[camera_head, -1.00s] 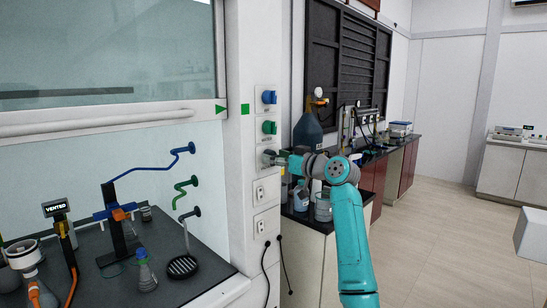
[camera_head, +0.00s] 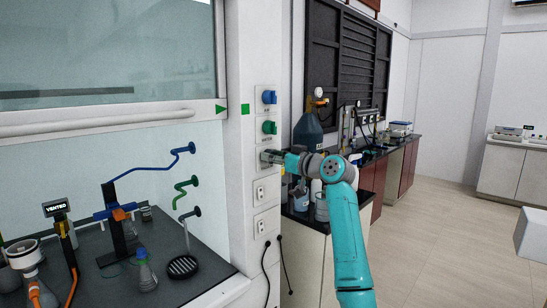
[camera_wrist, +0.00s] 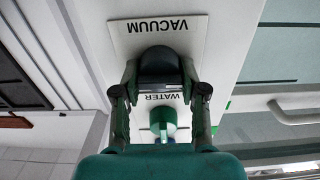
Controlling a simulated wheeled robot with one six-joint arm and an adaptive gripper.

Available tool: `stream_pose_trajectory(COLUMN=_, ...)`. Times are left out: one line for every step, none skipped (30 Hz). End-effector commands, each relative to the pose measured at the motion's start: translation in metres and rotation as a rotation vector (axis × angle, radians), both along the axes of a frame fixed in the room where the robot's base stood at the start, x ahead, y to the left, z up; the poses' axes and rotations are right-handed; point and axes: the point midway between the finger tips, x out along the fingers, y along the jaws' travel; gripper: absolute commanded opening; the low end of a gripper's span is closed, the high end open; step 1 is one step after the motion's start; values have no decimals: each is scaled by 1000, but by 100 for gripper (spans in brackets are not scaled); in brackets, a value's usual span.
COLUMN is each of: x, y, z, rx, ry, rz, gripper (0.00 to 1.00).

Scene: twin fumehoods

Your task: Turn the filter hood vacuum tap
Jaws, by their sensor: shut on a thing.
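The vacuum tap (camera_wrist: 158,60) is a dark knob next to the label plate reading VACUUM (camera_wrist: 158,32), upside down in the wrist view. My gripper (camera_wrist: 159,72) has one finger on each side of the knob and is shut on it. In the head view my gripper (camera_head: 270,157) is at the hood's front post, below the green tap, and hides most of the vacuum tap.
On the same post, the green water tap (camera_head: 269,128) and a blue tap (camera_head: 269,97) sit above, with sockets (camera_head: 260,190) below. The fumehood with glassware is on the left. A bench with bottles (camera_head: 322,205) stands close behind my arm.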

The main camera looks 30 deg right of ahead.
Motion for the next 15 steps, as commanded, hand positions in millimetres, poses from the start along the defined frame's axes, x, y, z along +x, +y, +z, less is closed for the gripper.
stream_pose_trajectory(x=0, y=0, z=0, rx=12, ry=3, rz=0, gripper=7)
stream_pose_trajectory(x=0, y=0, z=0, rx=20, ry=6, rz=0, gripper=7)
stream_pose_trajectory(x=0, y=0, z=0, rx=36, ry=10, rz=0, gripper=7)
stream_pose_trajectory(x=0, y=0, z=0, rx=48, ry=14, rz=0, gripper=7)
stream_pose_trajectory(x=0, y=0, z=0, rx=62, ry=18, rz=0, gripper=7)
stream_pose_trajectory(x=0, y=0, z=0, rx=85, ry=24, rz=0, gripper=7)
stream_pose_trajectory(x=0, y=0, z=0, rx=104, ry=30, rz=0, gripper=7)
stream_pose_trajectory(x=0, y=-1, z=0, rx=123, ry=35, rz=0, gripper=7)
stream_pose_trajectory(x=0, y=-1, z=0, rx=152, ry=44, rz=0, gripper=7)
stream_pose_trajectory(x=0, y=-1, z=0, rx=176, ry=51, rz=0, gripper=7)
stream_pose_trajectory(x=0, y=-1, z=0, rx=201, ry=58, rz=0, gripper=7)
stream_pose_trajectory(x=0, y=-1, z=0, rx=235, ry=67, rz=0, gripper=7)
stream_pose_trajectory(x=0, y=-1, z=0, rx=260, ry=75, rz=0, gripper=7)
stream_pose_trajectory(x=0, y=-1, z=0, rx=287, ry=83, rz=0, gripper=7)
stream_pose_trajectory(x=1, y=-2, z=0, rx=325, ry=93, rz=0, gripper=7)
